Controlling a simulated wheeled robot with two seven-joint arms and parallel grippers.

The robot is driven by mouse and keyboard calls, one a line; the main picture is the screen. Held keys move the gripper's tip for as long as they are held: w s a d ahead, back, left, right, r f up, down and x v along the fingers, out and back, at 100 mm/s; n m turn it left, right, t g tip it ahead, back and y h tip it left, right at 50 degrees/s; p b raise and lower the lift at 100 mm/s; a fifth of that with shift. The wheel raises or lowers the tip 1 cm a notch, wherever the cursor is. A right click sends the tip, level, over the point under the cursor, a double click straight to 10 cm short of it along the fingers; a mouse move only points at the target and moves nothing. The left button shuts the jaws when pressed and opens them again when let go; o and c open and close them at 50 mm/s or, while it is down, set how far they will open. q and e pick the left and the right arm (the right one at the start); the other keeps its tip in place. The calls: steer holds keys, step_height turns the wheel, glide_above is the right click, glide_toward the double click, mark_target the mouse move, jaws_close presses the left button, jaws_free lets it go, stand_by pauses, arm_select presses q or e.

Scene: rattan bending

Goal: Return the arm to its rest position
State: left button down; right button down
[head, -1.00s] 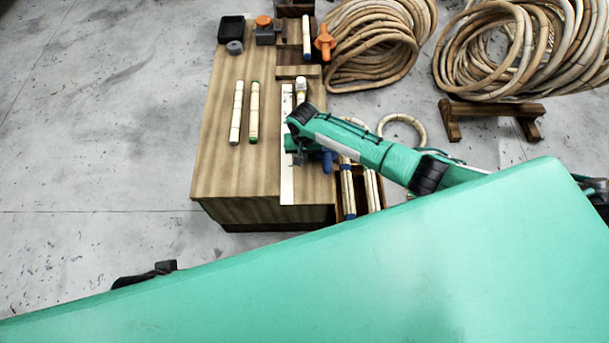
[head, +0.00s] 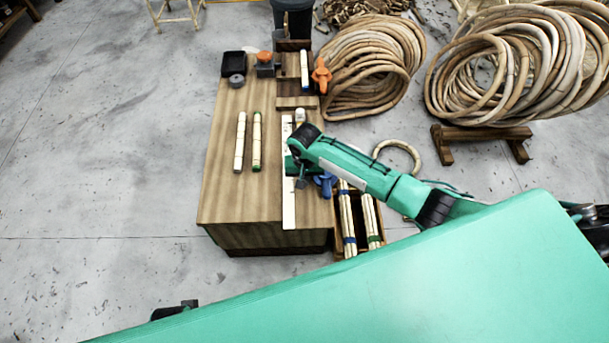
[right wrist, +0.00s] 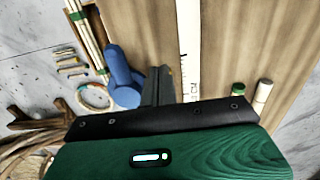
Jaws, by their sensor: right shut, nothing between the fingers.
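My right arm (head: 362,172) reaches in from the right over the wooden bench (head: 225,195). Its wrist bends down beside the white ruler strip (head: 288,205). My right gripper (head: 302,183) is small and partly hidden under the wrist in the head view. In the right wrist view the gripper (right wrist: 158,82) is shut and empty above the bench, between the blue clamp (right wrist: 122,85) and the ruler strip (right wrist: 190,50). I cannot tell its height above the bench. My left gripper is not visible; only a dark part pokes out past my green body at the lower left.
Two pale rattan sticks (head: 240,142) lie on the bench. An orange clamp (head: 321,75) and black tray (head: 233,64) are at its far end. A box of poles (head: 346,252) stands right of it. Rattan coils (head: 370,65) lie beyond. Floor to the left is clear.

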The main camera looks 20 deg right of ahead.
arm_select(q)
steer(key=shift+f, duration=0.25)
arm_select(e)
steer(key=shift+r, duration=0.5)
